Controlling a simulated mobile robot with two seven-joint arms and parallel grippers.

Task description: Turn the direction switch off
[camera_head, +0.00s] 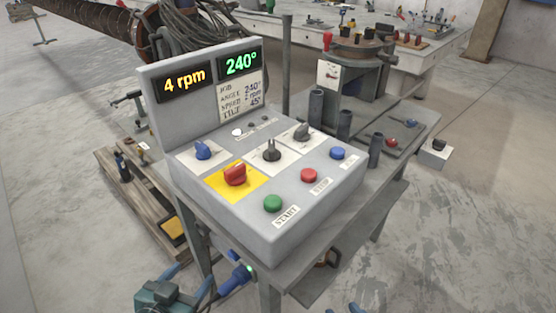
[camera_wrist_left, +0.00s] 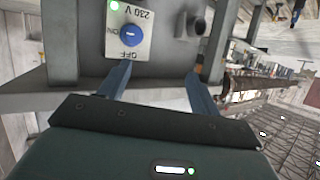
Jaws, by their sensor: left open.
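The grey control console (camera_head: 325,190) carries a blue knob (camera_head: 203,150), a black knob (camera_head: 270,152), a grey knob (camera_head: 303,132) and a red knob on a yellow plate (camera_head: 235,175). Their labels are too small to read, so I cannot tell which is the direction switch. My left gripper (camera_head: 196,283) is open and empty, low at the left front, below and apart from the console top. In the left wrist view its blue fingers (camera_wrist_left: 158,82) are spread below a blue round switch (camera_wrist_left: 130,35) on a white 230 V plate. My right gripper (camera_head: 345,309) barely shows at the bottom edge.
Green (camera_head: 272,203), red (camera_head: 309,175) and blue (camera_head: 337,153) buttons sit along the console front. Two displays (camera_head: 240,64) stand behind. A wooden pallet (camera_head: 140,215) lies left; floor is clear further left.

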